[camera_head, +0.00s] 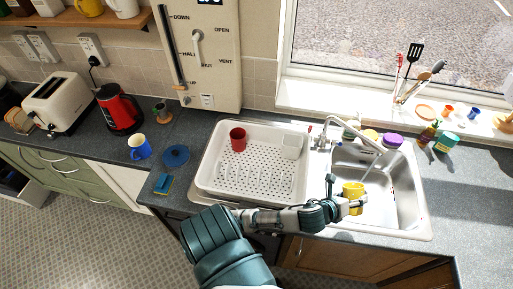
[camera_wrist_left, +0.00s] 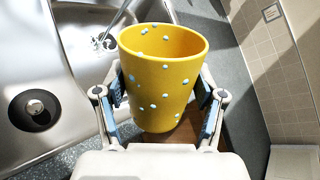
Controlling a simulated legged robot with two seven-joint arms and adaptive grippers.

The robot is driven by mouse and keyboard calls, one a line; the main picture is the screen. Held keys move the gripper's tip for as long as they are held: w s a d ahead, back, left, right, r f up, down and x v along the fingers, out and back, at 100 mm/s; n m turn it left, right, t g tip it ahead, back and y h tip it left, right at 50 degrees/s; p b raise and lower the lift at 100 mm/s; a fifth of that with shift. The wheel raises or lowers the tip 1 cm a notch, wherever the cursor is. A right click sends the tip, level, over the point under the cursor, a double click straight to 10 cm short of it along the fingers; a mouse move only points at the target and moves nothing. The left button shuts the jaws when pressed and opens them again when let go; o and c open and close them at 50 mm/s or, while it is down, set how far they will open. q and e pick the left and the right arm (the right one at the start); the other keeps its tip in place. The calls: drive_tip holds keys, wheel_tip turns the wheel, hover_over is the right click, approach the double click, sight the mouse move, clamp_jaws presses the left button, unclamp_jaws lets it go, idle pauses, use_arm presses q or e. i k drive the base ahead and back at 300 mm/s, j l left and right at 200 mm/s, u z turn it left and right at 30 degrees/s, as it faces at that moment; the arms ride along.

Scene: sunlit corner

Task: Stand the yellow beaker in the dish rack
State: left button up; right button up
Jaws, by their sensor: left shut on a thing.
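The yellow beaker (camera_head: 353,189) is over the near left part of the sink in the head view. My left gripper (camera_head: 350,202) is shut on it. In the left wrist view the beaker (camera_wrist_left: 160,90) is upright, mouth up, with pale blue spots, and the two fingers of my left gripper (camera_wrist_left: 160,103) grip its sides. The dish rack (camera_head: 221,178) is a white tray with a perforated floor and a row of prongs, left of the sink. A red beaker (camera_head: 238,140) stands in its back left part. My right gripper is not in view.
The steel sink (camera_head: 405,205) has a tap (camera_head: 345,132) arching over it from the back, between rack and beaker. A blue mug (camera_head: 138,147), a blue round lid (camera_head: 175,156) and a sponge (camera_head: 163,184) are left of the rack. The rack's middle is clear.

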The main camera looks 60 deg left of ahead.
sight(269, 152)
drive_tip(key=k+l+u, duration=0.15)
drive_tip(key=u, duration=0.35)
drive_tip(key=k+u, duration=0.3)
drive_tip(key=u, duration=0.15)
drive_tip(key=i+l, duration=0.3)
drive_tip(key=i, duration=0.15)
drive_tip(key=i+l, duration=0.35)
drive_tip(key=i+u, duration=0.05)
drive_tip(key=i, duration=0.05)
